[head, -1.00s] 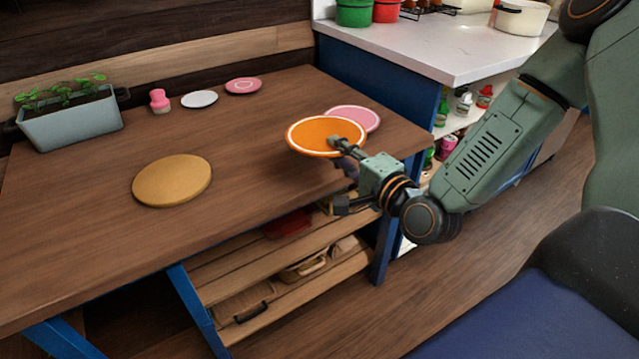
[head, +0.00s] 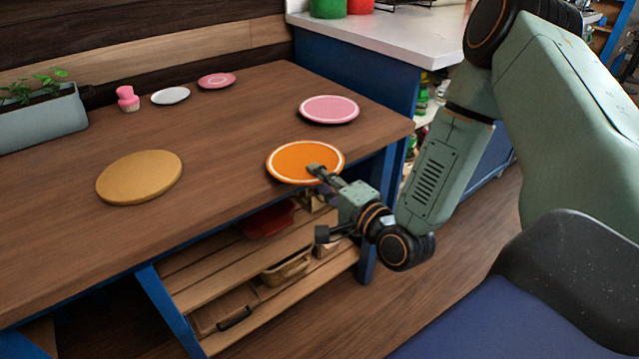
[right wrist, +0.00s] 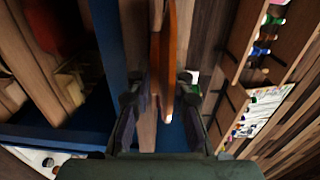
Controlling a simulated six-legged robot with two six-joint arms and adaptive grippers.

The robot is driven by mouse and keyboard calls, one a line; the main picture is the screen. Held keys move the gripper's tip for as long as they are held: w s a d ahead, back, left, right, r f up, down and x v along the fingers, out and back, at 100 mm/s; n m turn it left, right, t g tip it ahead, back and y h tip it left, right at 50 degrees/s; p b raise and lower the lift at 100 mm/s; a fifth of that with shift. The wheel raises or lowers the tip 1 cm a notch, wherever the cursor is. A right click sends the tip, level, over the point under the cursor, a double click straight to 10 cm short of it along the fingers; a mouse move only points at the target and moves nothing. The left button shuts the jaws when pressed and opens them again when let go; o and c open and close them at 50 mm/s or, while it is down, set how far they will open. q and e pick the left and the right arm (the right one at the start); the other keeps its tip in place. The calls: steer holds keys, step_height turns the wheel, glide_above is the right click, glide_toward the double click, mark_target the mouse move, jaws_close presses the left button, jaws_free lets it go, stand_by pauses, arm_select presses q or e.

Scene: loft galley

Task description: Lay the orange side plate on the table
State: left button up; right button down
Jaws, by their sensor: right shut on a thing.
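The orange side plate (head: 295,158) has a white ring near its rim and lies nearly level at the table's front right edge. My right gripper (head: 318,174) is shut on its near rim. In the right wrist view the plate (right wrist: 170,50) shows edge-on between the fingers of the gripper (right wrist: 162,97). I cannot tell for sure whether its underside touches the table. The brown wooden table (head: 225,135) has bare top around the plate. My left gripper is not in view.
A pink plate (head: 329,109) lies behind the orange one. A round tan board (head: 139,177) lies to the left.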

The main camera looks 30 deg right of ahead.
steer(key=shift+s+d, duration=0.1)
steer(key=shift+s, duration=0.05)
steer(key=c, duration=1.3)
jaws_free()
steer(key=shift+o, duration=0.5)
